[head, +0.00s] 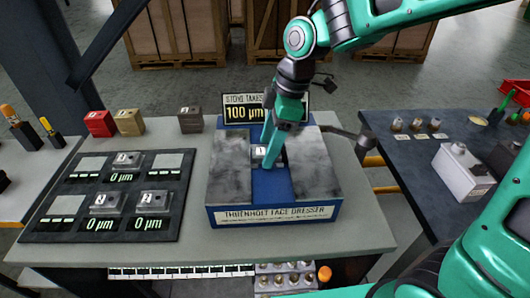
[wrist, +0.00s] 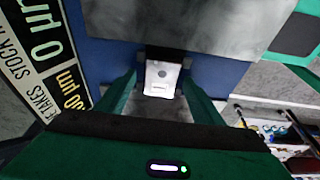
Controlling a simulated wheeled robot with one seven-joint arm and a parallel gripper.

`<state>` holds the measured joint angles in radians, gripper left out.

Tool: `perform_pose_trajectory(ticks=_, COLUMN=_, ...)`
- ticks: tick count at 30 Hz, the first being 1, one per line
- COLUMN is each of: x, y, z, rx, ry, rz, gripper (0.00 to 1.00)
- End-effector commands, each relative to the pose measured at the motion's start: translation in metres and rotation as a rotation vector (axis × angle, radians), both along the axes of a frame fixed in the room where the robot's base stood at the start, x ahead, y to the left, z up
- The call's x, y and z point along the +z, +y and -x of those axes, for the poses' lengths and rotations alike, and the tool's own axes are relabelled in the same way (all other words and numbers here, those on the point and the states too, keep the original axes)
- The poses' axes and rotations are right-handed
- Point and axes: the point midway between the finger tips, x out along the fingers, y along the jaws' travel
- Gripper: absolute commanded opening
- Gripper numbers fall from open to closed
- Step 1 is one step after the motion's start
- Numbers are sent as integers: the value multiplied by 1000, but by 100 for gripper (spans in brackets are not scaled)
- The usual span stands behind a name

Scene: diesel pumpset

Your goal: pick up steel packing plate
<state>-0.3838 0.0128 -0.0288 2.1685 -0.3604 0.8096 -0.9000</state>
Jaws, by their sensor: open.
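A small light grey steel packing plate (head: 260,151) lies in the blue channel of the face dresser (head: 273,213), between its two grey slabs. My gripper (head: 270,160) is over the channel, partly hiding the plate. In the wrist view the plate (wrist: 161,77) shows between the two green fingers of my gripper (wrist: 160,88), with a gap on each side. The jaws are open and hold nothing. More grey plates, marked 1 (head: 127,161), 2 (head: 106,203) and 2 (head: 154,201), sit on the black gauge board (head: 55,228).
The dresser's display (head: 244,108) reads 100 µm and stands behind my gripper. Red (head: 99,123), tan (head: 129,122) and brown (head: 190,120) blocks line the bench's back edge. A dark side table (head: 405,155) is at the right. Bare bench lies around the dresser.

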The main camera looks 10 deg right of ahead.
Motion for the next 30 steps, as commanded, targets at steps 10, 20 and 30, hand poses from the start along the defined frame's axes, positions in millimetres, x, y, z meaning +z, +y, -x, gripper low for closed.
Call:
perform_pose_trajectory(ticks=10, x=-3, y=1, z=0, rx=0, ry=0, rz=0, gripper=44)
perform_pose_trajectory(ticks=20, x=-2, y=1, z=0, rx=1, ry=-1, rz=-1, gripper=0)
perform_pose_trajectory(ticks=30, x=24, y=1, z=-1, rx=1, ry=-4, rz=-2, gripper=0)
